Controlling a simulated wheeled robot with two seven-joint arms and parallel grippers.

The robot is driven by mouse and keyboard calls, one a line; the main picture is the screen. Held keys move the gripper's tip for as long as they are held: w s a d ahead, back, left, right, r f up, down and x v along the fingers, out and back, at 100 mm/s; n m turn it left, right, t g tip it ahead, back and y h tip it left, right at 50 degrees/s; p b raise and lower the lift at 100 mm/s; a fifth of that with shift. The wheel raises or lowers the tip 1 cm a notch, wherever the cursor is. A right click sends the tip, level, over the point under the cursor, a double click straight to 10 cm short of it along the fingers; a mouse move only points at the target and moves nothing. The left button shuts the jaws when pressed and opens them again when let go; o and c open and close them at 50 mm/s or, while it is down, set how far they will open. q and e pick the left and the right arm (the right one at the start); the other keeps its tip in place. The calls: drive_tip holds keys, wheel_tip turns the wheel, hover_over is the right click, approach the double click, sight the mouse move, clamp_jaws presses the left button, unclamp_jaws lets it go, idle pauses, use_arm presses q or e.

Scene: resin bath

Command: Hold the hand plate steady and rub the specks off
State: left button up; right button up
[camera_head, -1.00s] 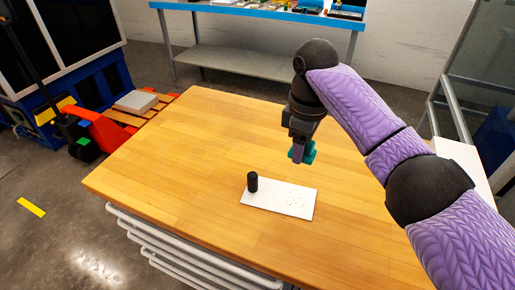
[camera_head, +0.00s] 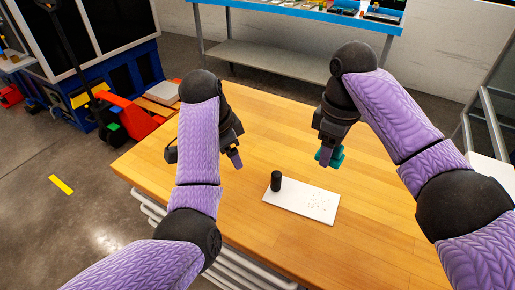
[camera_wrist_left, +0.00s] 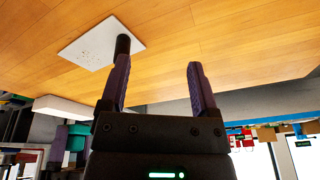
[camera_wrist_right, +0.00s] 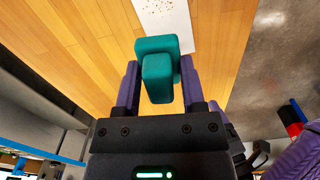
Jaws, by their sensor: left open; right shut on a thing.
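The white hand plate (camera_head: 298,207) lies flat on the table, with a black upright handle (camera_head: 276,181) at its left end. Small dark reddish specks (camera_head: 318,200) are scattered over its right part; they also show in the right wrist view (camera_wrist_right: 165,10). My right gripper (camera_head: 326,158) is shut on a teal block-shaped pad (camera_wrist_right: 157,75), held above the table behind the plate's right end. My left gripper (camera_head: 236,160) is open and empty, above the table to the left of the handle. In the left wrist view, the handle (camera_wrist_left: 122,45) stands beyond the left finger.
The wooden table (camera_head: 400,222) is clear around the plate. A white box-like object (camera_head: 490,172) sits at its right edge. A blue-edged bench (camera_head: 290,12) with items stands behind, and a red pallet jack (camera_head: 135,115) stands at left.

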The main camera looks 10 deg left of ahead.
use_arm(q)
drive_tip(key=m+h, duration=0.2)
approach(273, 175)
drive_tip(key=x, duration=1.2)
drive_tip(key=shift+w+f, duration=0.1)
drive_tip(key=shift+f, duration=0.05)
clamp_jaws()
drive_tip(key=shift+c, duration=0.5)
unclamp_jaws()
clamp_jaws()
